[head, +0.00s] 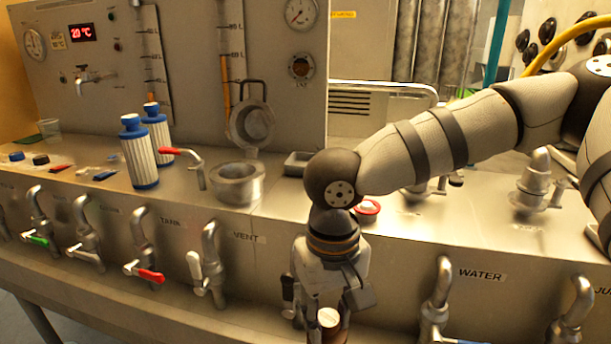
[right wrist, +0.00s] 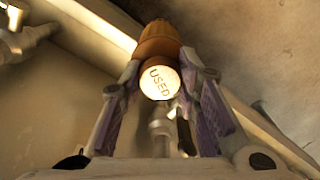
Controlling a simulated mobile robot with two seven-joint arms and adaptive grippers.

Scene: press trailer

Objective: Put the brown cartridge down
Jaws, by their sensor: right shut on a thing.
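The brown cartridge (right wrist: 158,46) is between the fingers of my right gripper (right wrist: 163,78) in the right wrist view. Its pale round end face reads "USED" and points at the camera. In the head view, my right gripper (head: 329,308) hangs downward in front of the bench's front panel, shut on the cartridge. Only the pale top of the cartridge (head: 329,318) and a little of its brown side show there, at the bottom edge. The rest is cut off by the frame. My left gripper is not in view.
Valves line the front panel, including a white-handled VENT valve (head: 195,266) and a WATER valve (head: 438,290) on either side of the gripper.

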